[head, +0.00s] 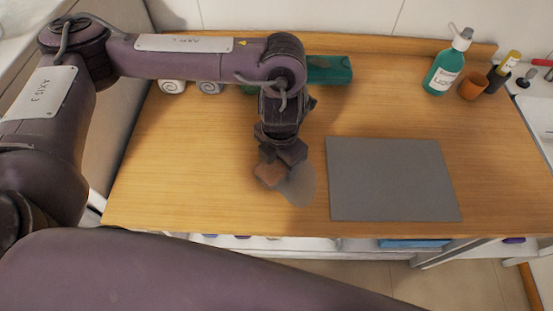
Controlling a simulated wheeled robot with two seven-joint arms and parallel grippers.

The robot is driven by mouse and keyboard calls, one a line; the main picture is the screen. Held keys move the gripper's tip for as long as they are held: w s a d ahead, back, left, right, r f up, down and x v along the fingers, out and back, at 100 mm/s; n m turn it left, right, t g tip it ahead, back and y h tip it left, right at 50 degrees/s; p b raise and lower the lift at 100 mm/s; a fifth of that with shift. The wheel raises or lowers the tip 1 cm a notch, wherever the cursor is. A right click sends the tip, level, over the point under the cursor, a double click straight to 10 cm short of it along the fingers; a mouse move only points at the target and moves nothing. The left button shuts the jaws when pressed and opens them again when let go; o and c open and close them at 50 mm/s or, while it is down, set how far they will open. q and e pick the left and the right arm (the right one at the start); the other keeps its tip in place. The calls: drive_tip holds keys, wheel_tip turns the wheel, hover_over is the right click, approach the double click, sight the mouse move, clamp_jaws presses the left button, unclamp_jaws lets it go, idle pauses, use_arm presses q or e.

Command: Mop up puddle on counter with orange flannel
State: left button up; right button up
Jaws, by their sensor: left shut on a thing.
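The puddle (302,188) is a greyish, see-through patch on the wooden counter (210,200), left of the grey mat. My left gripper (279,165) points down over the counter and is shut on the orange flannel (270,176), a small folded brownish-orange piece. The flannel is at the puddle's left edge and overlaps part of it in the picture. I cannot tell whether it presses on the counter. The gripper hides part of the flannel and the puddle's upper left. My right gripper is not in view.
A grey mat (392,180) lies right of the puddle. At the back are a green box (330,70), rolled towels (209,87), a teal pump bottle (446,68) and an orange-brown cup (472,87). The counter's front edge is close below the puddle.

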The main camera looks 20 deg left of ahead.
sight(303, 171)
use_arm(q)
drive_tip(key=shift+w+d+r, duration=0.1)
drive_tip(key=shift+w+d, duration=0.1)
drive_tip(key=shift+d, duration=0.35)
drive_tip(key=shift+w+d, duration=0.15)
drive_tip(key=shift+d, duration=0.4)
drive_tip(key=shift+w+d, duration=0.2)
drive_tip(key=shift+d, duration=0.55)
drive_tip(key=shift+w+d, duration=0.2)
drive_tip(key=shift+d, duration=0.55)
drive_tip(key=shift+s+a, duration=0.25)
drive_tip(key=shift+a, duration=0.55)
drive_tip(key=shift+s+a, duration=0.2)
drive_tip(key=shift+a, duration=0.55)
drive_tip(key=shift+s+a+p, duration=0.2)
drive_tip(key=shift+a, duration=0.55)
drive_tip(key=shift+s+a+p, duration=0.2)
drive_tip(key=shift+a, duration=0.5)
wheel_tip(303, 171, up, 8)
drive_tip(key=p, duration=0.7)
drive_tip(key=shift+p, duration=0.4)
drive_tip(key=shift+f, duration=0.2)
wheel_tip(303, 171, down, 7)
drive_tip(key=b, duration=0.6)
drive_tip(key=shift+r, duration=0.15)
drive_tip(key=shift+f+b, duration=0.55)
drive_tip(key=shift+f, duration=0.05)
